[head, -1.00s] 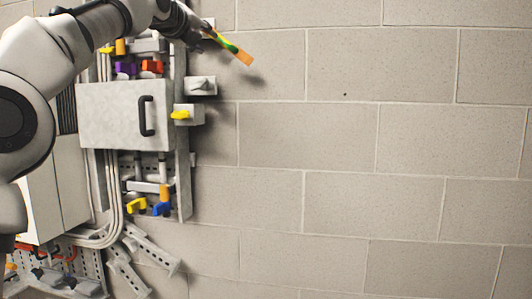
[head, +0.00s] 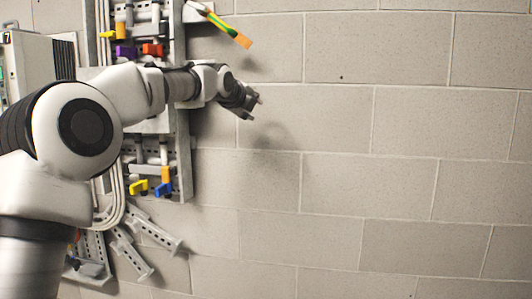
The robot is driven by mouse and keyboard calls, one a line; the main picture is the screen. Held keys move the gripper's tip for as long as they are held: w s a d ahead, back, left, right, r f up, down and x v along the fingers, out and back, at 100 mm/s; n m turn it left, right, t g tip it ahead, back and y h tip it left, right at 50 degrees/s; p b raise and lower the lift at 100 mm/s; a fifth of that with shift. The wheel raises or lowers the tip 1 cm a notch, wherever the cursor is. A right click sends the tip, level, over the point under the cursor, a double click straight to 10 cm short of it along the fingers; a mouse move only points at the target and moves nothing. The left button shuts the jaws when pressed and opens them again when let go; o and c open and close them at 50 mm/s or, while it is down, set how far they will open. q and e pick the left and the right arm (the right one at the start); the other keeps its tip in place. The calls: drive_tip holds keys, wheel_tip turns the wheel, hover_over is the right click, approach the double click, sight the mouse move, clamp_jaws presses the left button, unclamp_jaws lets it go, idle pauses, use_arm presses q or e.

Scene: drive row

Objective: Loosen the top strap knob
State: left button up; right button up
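A green-yellow strap (head: 222,24) with an orange end (head: 243,41) sticks out to the lower right from a small grey block (head: 197,10) at the top of the wall panel. I cannot make out a knob on this block. My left gripper (head: 253,106) is below the strap and apart from it, in front of bare wall right of the panel. Its fingers look parted, with nothing between them. My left arm hides the middle of the panel, including the grey door and side blocks. My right gripper is not in view.
Purple (head: 126,52) and red (head: 153,49) valve handles sit on the upper panel. Yellow (head: 138,187) and blue (head: 162,188) handles sit below. Perforated brackets (head: 155,232) lean out at lower left. The block wall (head: 400,120) at right is clear.

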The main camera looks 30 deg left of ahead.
use_arm(q)
drive_tip(key=w+d+f+n+g, duration=0.1)
drive_tip(key=d+f, duration=0.2)
drive_tip(key=f, duration=0.8)
drive_tip(key=shift+w+d+f+n+h, duration=0.3)
drive_tip(key=shift+w+f+n+h, duration=0.05)
drive_tip(key=shift+w+n+h, duration=0.05)
